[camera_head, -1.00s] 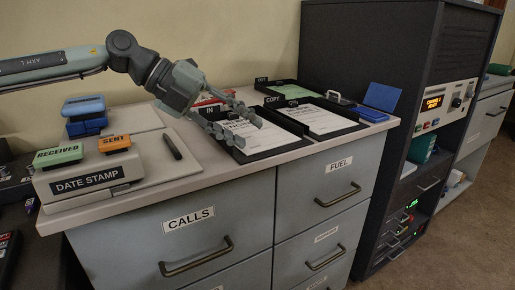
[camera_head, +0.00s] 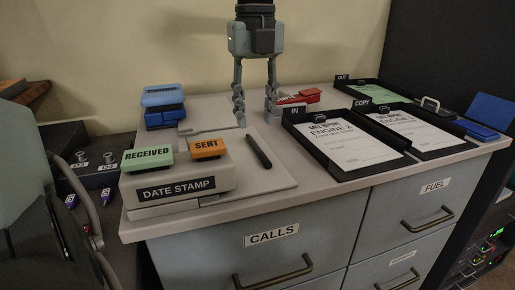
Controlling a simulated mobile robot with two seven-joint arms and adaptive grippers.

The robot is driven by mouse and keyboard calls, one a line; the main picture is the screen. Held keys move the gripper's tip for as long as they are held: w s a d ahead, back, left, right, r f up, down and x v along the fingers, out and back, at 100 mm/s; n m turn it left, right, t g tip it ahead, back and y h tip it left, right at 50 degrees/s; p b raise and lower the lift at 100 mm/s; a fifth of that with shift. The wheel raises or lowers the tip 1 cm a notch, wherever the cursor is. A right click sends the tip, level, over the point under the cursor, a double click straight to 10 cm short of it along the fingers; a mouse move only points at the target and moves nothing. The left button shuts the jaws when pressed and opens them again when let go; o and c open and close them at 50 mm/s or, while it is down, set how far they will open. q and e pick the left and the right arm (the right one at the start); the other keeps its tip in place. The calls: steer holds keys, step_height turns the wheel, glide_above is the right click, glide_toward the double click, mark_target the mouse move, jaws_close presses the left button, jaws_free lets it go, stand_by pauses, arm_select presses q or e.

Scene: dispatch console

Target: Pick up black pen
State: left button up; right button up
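The black pen (camera_head: 258,151) lies on a pale flat board (camera_head: 278,180) on the cabinet top, to the right of the orange SENT stamp (camera_head: 207,149). My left gripper (camera_head: 256,118) points down just behind the pen, at the board's back edge. Its two fingers are spread wide apart with nothing between them. The pen is in full view and appears apart from the fingers. My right gripper is not clearly in view.
The DATE STAMP block (camera_head: 176,188) carries the green RECEIVED stamp (camera_head: 148,157). A blue stamp (camera_head: 164,96) stands behind it. A red item (camera_head: 296,97) is right of my fingers. The IN tray (camera_head: 345,178) holds paper; the COPY tray (camera_head: 455,150) is beyond.

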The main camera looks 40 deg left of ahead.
mark_target(255, 143)
arm_select(q)
step_height(255, 143, down, 5)
steer(key=shift+a+f+p, duration=0.1)
steer(key=shift+f+p, duration=0.05)
steer(key=shift+p, duration=0.15)
steer(key=shift+c, duration=0.6)
jaws_close()
